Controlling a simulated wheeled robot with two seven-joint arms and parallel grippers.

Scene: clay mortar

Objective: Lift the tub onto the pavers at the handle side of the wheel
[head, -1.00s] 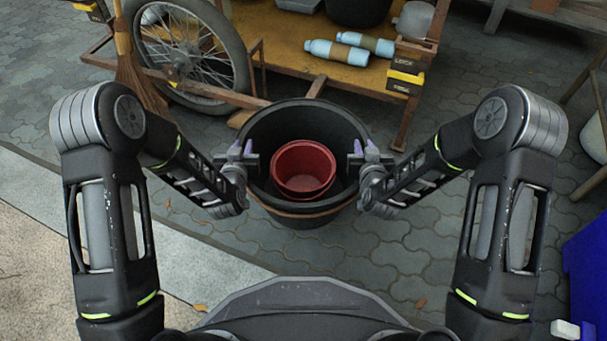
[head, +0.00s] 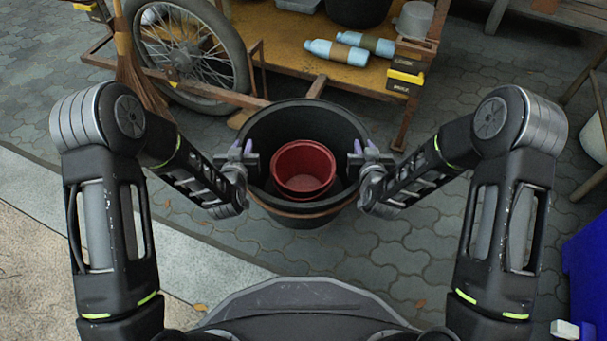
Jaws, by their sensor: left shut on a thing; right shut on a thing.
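The tub (head: 333,118) is a round black bucket in the middle of the head view, with a red pot (head: 303,160) inside it. My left gripper (head: 246,158) is shut on the tub's left side, near the rim. My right gripper (head: 359,158) is shut on its right side. The tub hangs between the two grippers and looks roughly level. The spoked wheel (head: 188,55) of a wooden cart stands behind it to the left. Grey pavers (head: 400,240) lie around and below. The tub hides the ground directly beneath it, so its height is hard to judge.
The cart bed (head: 290,45) behind holds two blue bottles (head: 350,50) and a yellow-black box (head: 405,82). A cart leg (head: 407,122) stands right of the tub. A broom (head: 128,60) leans by the wheel. A blue bin (head: 588,265) is at right. Pavers at front right are clear.

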